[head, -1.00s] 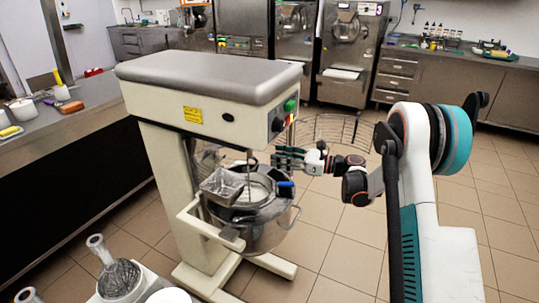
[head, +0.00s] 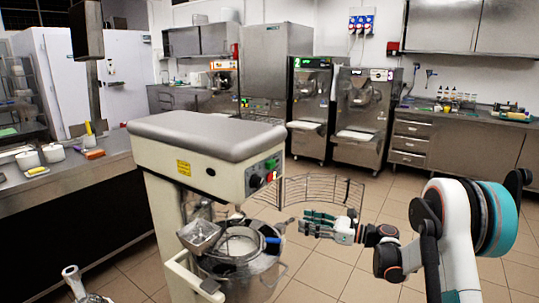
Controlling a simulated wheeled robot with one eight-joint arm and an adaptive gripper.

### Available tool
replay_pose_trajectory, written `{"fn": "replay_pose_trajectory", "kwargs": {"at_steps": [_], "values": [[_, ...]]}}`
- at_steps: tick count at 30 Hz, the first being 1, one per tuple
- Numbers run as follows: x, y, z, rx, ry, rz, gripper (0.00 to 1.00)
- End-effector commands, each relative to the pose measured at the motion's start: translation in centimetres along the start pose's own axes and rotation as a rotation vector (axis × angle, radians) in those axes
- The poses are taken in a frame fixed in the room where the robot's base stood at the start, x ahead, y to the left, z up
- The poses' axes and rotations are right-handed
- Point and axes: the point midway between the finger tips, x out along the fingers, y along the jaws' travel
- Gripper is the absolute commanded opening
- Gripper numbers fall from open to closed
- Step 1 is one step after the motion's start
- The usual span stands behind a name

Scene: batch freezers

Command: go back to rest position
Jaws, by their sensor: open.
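My gripper (head: 318,222) is in the middle of the head view, at the end of my arm that comes in from the right. It is open and I see nothing between its fingers. It points left toward the mixer's wire guard and bowl, with a small gap visible between them in the picture. The large cream planetary mixer (head: 208,150) stands left of my gripper. Its steel bowl (head: 240,262) sits below the mixer head, with a steel chute (head: 200,236) at its rim. A wire guard (head: 322,190) stands open to the right.
Batch freezers (head: 360,115) stand along the back wall. A steel counter (head: 470,130) with bottles runs at the back right. A dark-fronted counter (head: 70,190) with white pots is on the left. The tiled floor (head: 345,272) is open below my arm and toward the freezers.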

Motion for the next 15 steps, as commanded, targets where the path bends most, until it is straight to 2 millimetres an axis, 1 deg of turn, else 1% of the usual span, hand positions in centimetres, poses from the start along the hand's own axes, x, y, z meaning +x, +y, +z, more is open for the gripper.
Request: {"fn": "replay_pose_trajectory", "kwargs": {"at_steps": [1,8,11,14,15], "values": [[0.1,-0.1,0.9,0.012,-0.012,-0.014,0.41],[0.3,-1.0,4.4,0.075,-0.063,-0.081,0.41],[0.4,-1.4,6.4,0.112,-0.094,-0.116,0.41],[0.4,-1.8,8.7,0.161,-0.133,-0.161,0.41],[0.3,-2.0,9.8,0.184,-0.152,-0.18,0.41]]}}
